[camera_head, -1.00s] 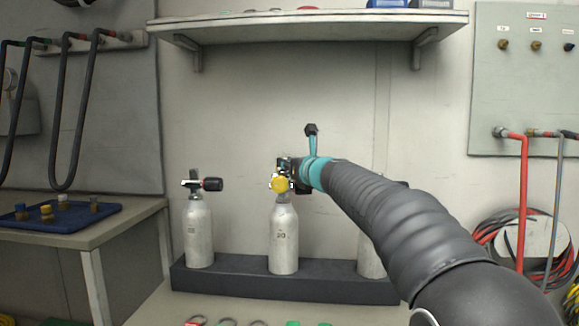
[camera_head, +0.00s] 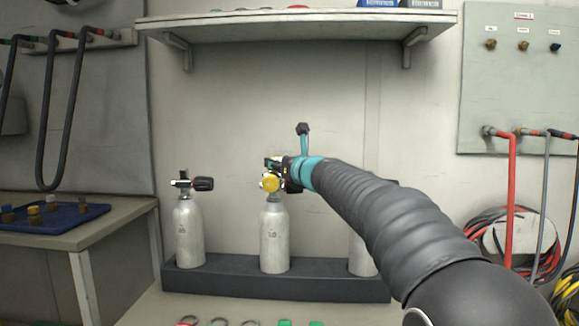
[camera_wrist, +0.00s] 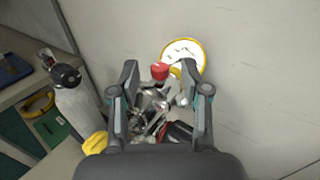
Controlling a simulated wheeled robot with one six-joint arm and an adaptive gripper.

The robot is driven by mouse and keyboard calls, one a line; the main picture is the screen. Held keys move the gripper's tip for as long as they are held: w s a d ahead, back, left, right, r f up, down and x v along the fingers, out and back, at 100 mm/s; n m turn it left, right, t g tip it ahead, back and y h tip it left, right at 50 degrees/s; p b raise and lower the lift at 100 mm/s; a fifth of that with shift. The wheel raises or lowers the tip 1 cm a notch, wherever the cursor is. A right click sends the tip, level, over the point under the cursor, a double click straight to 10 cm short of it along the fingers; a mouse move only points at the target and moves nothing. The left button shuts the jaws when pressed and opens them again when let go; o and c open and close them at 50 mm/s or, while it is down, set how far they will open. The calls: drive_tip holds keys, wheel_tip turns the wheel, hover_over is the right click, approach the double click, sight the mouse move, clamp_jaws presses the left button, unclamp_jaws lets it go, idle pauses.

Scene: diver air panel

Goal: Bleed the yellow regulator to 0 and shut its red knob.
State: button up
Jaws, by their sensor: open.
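The middle cylinder (camera_head: 274,236) stands upright in a dark rack, with a round yellow part (camera_head: 271,183) at its valve. In the wrist view a yellow part (camera_wrist: 95,143) shows at lower left. My gripper (camera_wrist: 160,72) is open around the top of the valve and regulator assembly. The red knob (camera_wrist: 160,71) sits between the fingertips, with no clear grip on it. A white gauge with a yellow rim (camera_wrist: 184,56) is just beyond the fingertips; its needle is too small to read. In the head view my gripper (camera_head: 280,166) partly hides the valve.
Another cylinder (camera_head: 189,233) with a black-knobbed valve stands at left; a third (camera_head: 362,255) is partly behind my arm. The dark rack (camera_head: 225,277) holds them. A shelf (camera_head: 300,28) hangs above. A side table (camera_head: 110,222) holds a blue tray (camera_head: 75,217).

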drive_tip(key=v, duration=1.1)
drive_tip(key=shift+s, duration=0.2)
drive_tip(key=shift+d, duration=0.15)
